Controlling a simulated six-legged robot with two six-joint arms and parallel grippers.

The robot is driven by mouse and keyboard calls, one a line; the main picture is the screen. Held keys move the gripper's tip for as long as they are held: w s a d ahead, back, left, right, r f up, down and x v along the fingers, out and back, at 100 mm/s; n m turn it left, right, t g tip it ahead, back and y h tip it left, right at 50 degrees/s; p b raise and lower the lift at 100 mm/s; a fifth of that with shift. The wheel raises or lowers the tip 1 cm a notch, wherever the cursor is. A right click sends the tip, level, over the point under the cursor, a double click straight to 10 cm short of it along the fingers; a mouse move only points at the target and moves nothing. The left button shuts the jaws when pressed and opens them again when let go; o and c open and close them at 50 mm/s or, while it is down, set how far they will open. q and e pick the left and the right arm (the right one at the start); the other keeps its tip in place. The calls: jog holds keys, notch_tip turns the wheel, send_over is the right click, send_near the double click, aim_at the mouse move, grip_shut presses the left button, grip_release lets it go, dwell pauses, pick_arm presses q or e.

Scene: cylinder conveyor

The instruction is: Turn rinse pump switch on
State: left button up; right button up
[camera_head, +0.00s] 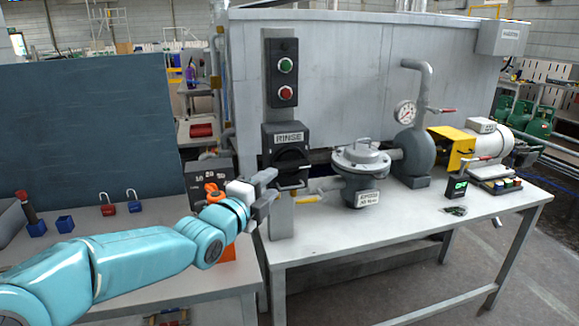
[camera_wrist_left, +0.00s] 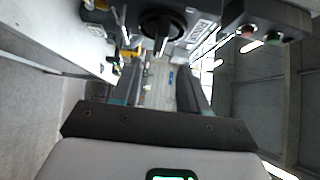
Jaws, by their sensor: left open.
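The rinse pump switch (camera_head: 290,158) is a dark box labelled RINSE with a black rotary handle, mounted on a grey upright post. In the left wrist view its round black knob (camera_wrist_left: 162,24) shows at the top, ahead of the fingers. My left gripper (camera_head: 268,192) is open, just left of and below the switch, with nothing between its fingers. In the left wrist view the gripper (camera_wrist_left: 163,65) has its two fingers apart, and the knob's handle lies beyond them in line with the gap. Contact cannot be told. My right gripper is not in view.
Above the switch is a button box (camera_head: 283,72) with green and red buttons. A grey pump (camera_head: 362,165), a pressure gauge (camera_head: 405,112) and a motor (camera_head: 487,142) stand on the metal table (camera_head: 400,225) to the right.

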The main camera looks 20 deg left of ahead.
aim_at(290, 169)
pick_arm(q)
jog(key=w, duration=0.3)
jog(key=w+d+p, duration=0.1)
jog(key=w, duration=0.2)
jog(key=w+d+p, duration=0.1)
jog(key=w, duration=0.2)
jog(key=shift+w, duration=0.25)
grip_shut()
